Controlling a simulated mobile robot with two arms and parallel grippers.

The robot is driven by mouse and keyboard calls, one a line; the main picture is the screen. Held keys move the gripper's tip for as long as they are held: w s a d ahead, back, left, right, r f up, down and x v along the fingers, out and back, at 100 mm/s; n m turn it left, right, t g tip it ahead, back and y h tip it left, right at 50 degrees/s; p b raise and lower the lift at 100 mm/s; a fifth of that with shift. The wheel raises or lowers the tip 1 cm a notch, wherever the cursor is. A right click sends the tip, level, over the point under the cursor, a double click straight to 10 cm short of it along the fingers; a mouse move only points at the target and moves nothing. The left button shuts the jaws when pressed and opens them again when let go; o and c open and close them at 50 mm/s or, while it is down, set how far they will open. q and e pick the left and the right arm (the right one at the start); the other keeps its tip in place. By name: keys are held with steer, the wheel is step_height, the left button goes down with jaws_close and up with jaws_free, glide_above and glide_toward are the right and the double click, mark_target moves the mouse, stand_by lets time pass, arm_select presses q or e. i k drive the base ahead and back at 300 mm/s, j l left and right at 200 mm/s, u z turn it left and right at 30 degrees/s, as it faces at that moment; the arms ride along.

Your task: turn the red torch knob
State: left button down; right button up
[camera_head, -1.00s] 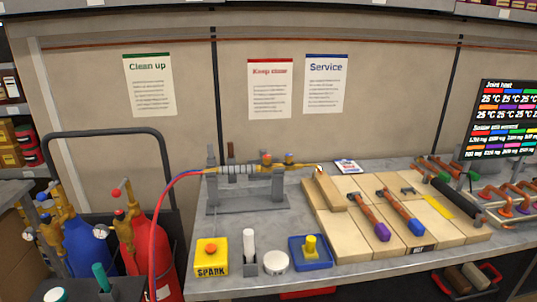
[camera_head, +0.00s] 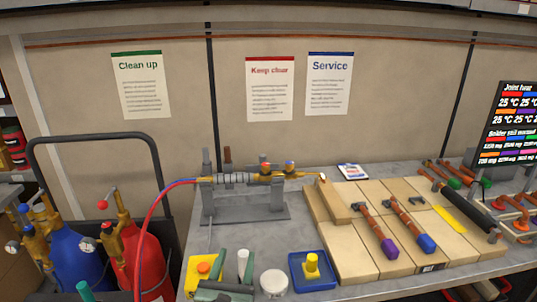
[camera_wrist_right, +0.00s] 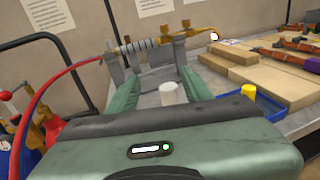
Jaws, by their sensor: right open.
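The brass torch (camera_head: 280,175) lies level in a grey stand (camera_head: 243,205) on the bench, with a glowing tip at its right end. It bears an orange-red knob (camera_head: 265,166) and a blue knob (camera_head: 290,164). In the right wrist view the torch (camera_wrist_right: 200,32) is beyond the fingers, and knob colours are hard to tell. My right gripper (camera_head: 232,262) is open and empty at the bench's front, below and nearer than the torch, apart from it. Its green fingers point toward the stand in the right wrist view (camera_wrist_right: 158,80). My left gripper is out of view.
A yellow SPARK button box (camera_head: 203,268), white cylinder (camera_head: 243,262), white round tin (camera_head: 274,283) and blue tray (camera_head: 297,259) crowd the front. Wooden boards (camera_head: 345,245) fill the right.

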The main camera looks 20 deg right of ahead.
mark_target(265, 166)
steer(key=i+l, duration=0.9)
steer(key=i, duration=0.1)
